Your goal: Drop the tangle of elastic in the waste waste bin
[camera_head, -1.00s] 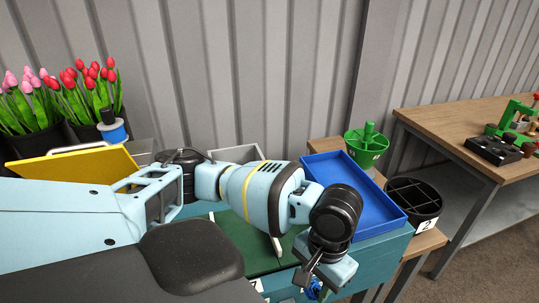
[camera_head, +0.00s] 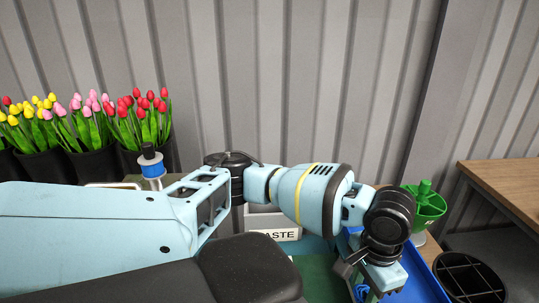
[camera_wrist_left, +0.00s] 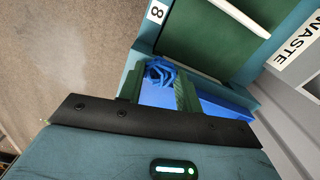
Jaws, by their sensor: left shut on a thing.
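A blue tangle of elastic (camera_wrist_left: 160,73) sits between the green fingertips of my left gripper (camera_wrist_left: 158,90) in the left wrist view. The fingers are shut on it. In the head view my left gripper (camera_head: 364,290) points down at the bottom edge, with a bit of blue beside it, and my forearm crosses the picture from the left. The grey waste bin (camera_head: 272,219) stands behind my arm, left of the gripper, partly hidden by the arm. Its label (camera_wrist_left: 297,45) shows at the right of the left wrist view. My right gripper is not in view.
A blue tray (camera_head: 424,287) lies right of and below my left gripper. A green pot (camera_head: 428,210) and a black divided bucket (camera_head: 468,278) stand further right. Black pots of tulips (camera_head: 95,165) line the back left, near a blue spool (camera_head: 152,168).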

